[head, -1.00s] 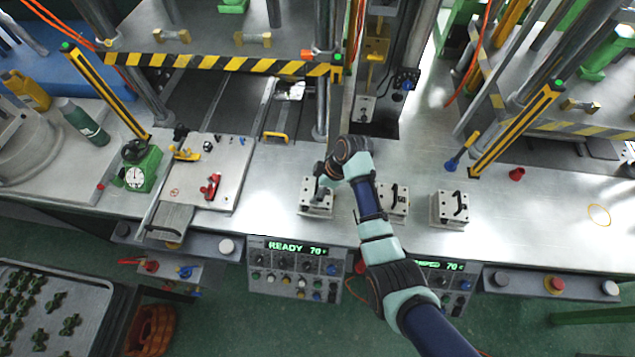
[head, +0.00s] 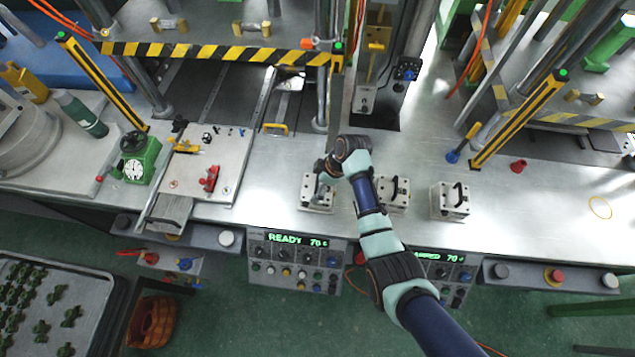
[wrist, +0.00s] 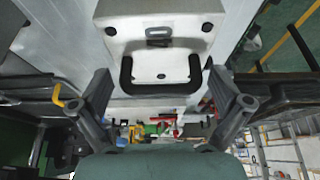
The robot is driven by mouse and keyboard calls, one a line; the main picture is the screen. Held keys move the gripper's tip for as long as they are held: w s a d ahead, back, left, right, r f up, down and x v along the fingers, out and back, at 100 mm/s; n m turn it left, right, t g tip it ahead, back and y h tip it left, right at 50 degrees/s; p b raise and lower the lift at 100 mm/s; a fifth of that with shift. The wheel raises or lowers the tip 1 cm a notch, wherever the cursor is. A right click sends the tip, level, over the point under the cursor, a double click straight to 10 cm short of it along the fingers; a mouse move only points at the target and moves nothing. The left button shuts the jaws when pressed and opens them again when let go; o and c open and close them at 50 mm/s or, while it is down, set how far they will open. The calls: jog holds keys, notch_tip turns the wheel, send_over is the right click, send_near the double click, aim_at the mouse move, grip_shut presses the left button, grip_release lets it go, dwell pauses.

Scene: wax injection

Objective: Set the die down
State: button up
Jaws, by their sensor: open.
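Three pale metal dies with black handles stand in a row on the bench. The left die (head: 315,203) sits under my gripper (head: 322,186), which partly hides its top. The middle die (head: 396,194) is partly behind my arm, and the right die (head: 450,203) stands clear. In the wrist view, the die (wrist: 158,30) lies ahead with its black handle (wrist: 160,85) between my fingers. My gripper (wrist: 163,108) is open, with a gap between each finger and the handle.
A metal plate (head: 236,160) with red and yellow clamps lies to the left beside a green dial gauge (head: 140,160). A striped press (head: 220,55) stands behind. The bench (head: 540,215) right of the dies is mostly clear.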

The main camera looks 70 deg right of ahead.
jog(key=shift+r, duration=0.3)
jog(key=p+v, duration=0.1)
jog(key=v, duration=1)
jog(key=shift+s+r+p, duration=0.25)
jog(key=shift+r+p, duration=0.1)
jog(key=shift+d, duration=0.1)
jog(key=w+a+r+t+h, duration=0.1)
jog(key=w+a+r, duration=0.2)
jog(key=w+a, duration=0.35)
jog(key=w+a+r+m+t+h, duration=0.1)
jog(key=w+a+r, duration=0.25)
jog(key=a, duration=0.55)
jog(key=w+a+r+t, duration=0.2)
jog(key=w+a, duration=0.4)
jog(key=a, duration=0.2)
jog(key=s+a+r+m+t, duration=0.1)
jog(key=a+r+t, duration=0.1)
jog(key=a+r, duration=0.3)
jog(key=s+a+r+m+t+y, duration=0.1)
jog(key=a+r, duration=0.5)
jog(key=a, duration=0.7)
jog(key=shift+s+t, duration=0.5)
jog(key=shift+t, duration=0.3)
